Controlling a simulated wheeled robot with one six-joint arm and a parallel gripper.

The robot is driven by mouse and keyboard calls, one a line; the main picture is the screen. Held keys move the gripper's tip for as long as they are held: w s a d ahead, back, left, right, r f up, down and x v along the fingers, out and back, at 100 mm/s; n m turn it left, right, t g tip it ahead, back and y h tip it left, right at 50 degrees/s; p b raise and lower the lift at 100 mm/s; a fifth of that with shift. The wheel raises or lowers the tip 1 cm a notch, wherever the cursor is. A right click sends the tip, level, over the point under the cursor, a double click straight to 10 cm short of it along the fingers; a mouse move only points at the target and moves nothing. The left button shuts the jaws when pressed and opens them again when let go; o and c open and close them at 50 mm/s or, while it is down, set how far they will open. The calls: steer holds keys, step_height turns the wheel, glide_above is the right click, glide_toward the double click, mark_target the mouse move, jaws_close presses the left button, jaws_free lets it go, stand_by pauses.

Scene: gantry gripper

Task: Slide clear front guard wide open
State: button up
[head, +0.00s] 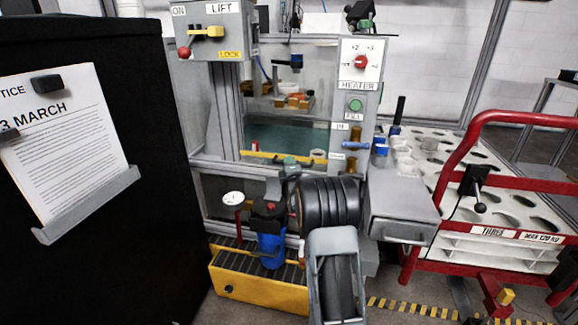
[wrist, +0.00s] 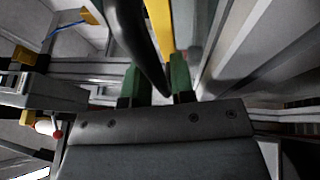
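The clear front guard (head: 285,130) appears to cover the machine's front opening, with the tank and parts visible behind it. It is hard to make out. A yellow bar (head: 258,155) runs across its lower part. My gripper (head: 290,165) is at this bar, largely hidden behind my own arm. In the wrist view, my gripper's green fingers (wrist: 157,70) stand apart. A black curved piece (wrist: 143,50) and a yellow strip (wrist: 160,25) show in and beyond the gap. The fingers are not closed on either, and I cannot tell whether they touch.
The LIFT box (head: 215,32) and HEATER panel (head: 360,64) flank the opening. A grey drawer (head: 403,212) juts out at right, beside a red-framed trolley (head: 460,150). A black cabinet (head: 100,190) stands at left. A blue filter (head: 270,245) and yellow tray (head: 258,288) are below.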

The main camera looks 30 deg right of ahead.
steer(key=shift+o, duration=1.3)
steer(key=p+v, duration=0.3)
steer(key=v, duration=1)
steer(key=shift+s, duration=0.4)
steer(key=shift+a, duration=0.15)
